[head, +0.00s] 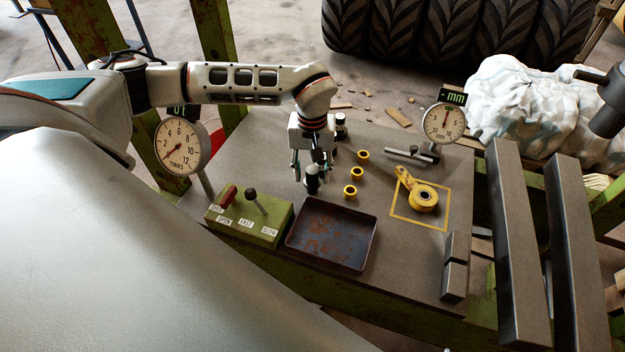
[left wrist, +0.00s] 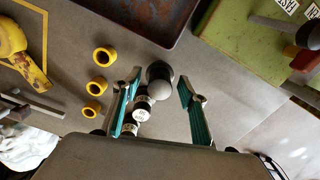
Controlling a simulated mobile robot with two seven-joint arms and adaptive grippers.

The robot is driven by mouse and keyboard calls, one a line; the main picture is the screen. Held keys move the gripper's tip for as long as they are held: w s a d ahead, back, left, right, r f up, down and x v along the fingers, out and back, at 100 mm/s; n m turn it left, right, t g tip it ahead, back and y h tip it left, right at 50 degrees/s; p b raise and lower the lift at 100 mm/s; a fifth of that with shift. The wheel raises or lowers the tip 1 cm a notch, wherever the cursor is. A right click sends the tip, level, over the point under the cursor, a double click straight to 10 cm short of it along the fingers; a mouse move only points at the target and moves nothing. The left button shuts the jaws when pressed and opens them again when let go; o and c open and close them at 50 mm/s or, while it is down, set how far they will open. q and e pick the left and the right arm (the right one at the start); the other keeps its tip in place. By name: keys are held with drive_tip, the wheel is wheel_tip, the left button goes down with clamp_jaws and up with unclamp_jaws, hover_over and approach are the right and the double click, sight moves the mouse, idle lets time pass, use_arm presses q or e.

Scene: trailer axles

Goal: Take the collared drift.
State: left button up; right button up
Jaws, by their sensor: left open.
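Short dark cylindrical pieces with pale bands stand in a row on the bench. The nearest, a dark round-topped piece (head: 313,186), stands by the tray's back left corner. In the left wrist view this piece (left wrist: 160,76) shows a grey domed top, and two banded pieces, one in the middle (left wrist: 143,106) and one farther back (left wrist: 130,129), stand behind it. I cannot tell which is the collared drift. My left gripper (head: 310,166) is open above the nearest piece, its fingers on either side. My right gripper is not in view.
A rusty tray (head: 371,247) lies in front, with a green lever box (head: 271,222) to its left. Yellow rings (head: 357,173) stand right of the gripper. A yellow tool (head: 422,197) lies in a marked square. Two gauges (head: 182,144) (head: 444,123) and heavy steel bars (head: 520,245) flank the bench.

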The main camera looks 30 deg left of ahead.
use_arm(q)
clamp_jaws()
drive_tip(key=shift+r, duration=0.1)
drive_tip(key=shift+w+r, duration=0.1)
drive_tip(key=shift+r, duration=0.6)
wheel_tip(320, 180, up, 19)
drive_tip(key=p, duration=0.1)
drive_tip(key=shift+f+p, duration=0.2)
drive_tip(key=shift+p, duration=0.2)
